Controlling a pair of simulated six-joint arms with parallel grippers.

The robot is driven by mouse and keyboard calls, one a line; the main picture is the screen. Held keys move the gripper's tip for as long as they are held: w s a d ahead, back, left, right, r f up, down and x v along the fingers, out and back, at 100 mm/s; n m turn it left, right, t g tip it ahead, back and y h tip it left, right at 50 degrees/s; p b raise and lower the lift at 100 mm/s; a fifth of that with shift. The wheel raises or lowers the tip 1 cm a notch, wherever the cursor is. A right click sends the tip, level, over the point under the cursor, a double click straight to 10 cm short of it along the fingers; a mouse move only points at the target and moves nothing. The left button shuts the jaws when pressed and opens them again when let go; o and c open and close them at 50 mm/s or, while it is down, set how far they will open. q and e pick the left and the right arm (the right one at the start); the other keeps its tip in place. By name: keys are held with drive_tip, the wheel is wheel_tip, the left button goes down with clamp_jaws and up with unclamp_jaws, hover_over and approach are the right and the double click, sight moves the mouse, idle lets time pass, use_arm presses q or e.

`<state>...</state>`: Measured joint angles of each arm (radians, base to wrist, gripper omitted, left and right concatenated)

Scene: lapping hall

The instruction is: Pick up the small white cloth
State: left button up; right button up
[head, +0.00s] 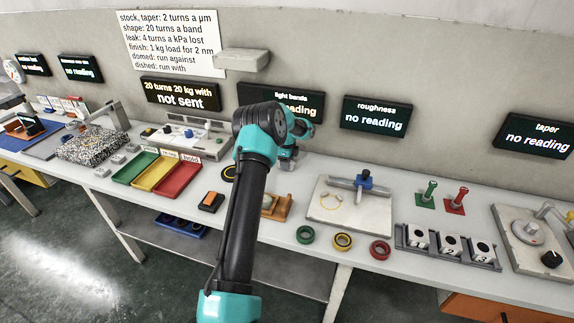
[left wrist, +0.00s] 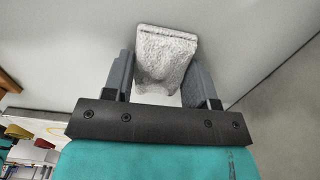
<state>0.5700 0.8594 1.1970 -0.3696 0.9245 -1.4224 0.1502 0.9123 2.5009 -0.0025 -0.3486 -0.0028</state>
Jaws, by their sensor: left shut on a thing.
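The small white cloth (left wrist: 165,55) shows in the left wrist view as a folded, rough-textured white piece. It lies between the two fingers of my left gripper (left wrist: 163,88), which is shut on it. In the head view my left gripper (head: 288,162) is at the back of the bench, below the light bands screen, partly hidden by my own arm. I cannot make out the cloth in the head view. My right gripper is in neither view.
Green, yellow and red trays (head: 182,181) stand left of my arm on the white bench (head: 275,238). A wall with screens rises behind.

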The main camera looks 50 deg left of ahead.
use_arm(q)
wheel_tip(320, 180, up, 10)
drive_tip(key=shift+r, duration=0.1)
idle(0.6)
drive_tip(key=shift+o, duration=1.4)
drive_tip(key=shift+c, duration=1.1)
